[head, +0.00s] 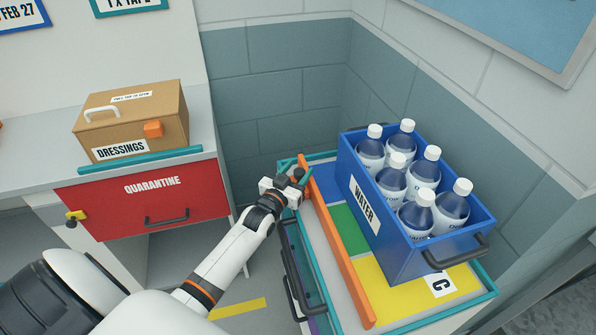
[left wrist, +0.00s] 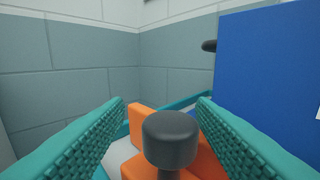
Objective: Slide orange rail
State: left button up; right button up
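The orange rail (head: 338,250) runs along the left edge of the tray-like cart top in the head view. It also shows in the left wrist view (left wrist: 203,160), beyond and below a dark round knob (left wrist: 170,145). My left gripper (head: 295,176) is at the far end of the rail. Its two teal ribbed fingers are spread in the left wrist view (left wrist: 160,115), with the knob between them and gaps on both sides. The knob appears attached to the rail, but its base is hidden. My right gripper is not in view.
A blue WATER crate (head: 412,258) with several bottles stands on the cart, right of the rail. Green and yellow panels (head: 385,290) lie between them. A DRESSINGS box (head: 130,115) sits on the left counter above a red QUARANTINE drawer (head: 145,205). Block walls close the corner behind.

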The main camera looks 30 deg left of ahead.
pick_arm(q)
jog(key=shift+d, duration=0.1)
jog(key=shift+s, duration=0.3)
jog(key=s+b, duration=0.1)
jog(key=s, duration=1)
jog(key=shift+s+d, duration=0.15)
jog(key=shift+d, duration=0.1)
jog(key=shift+s, duration=0.1)
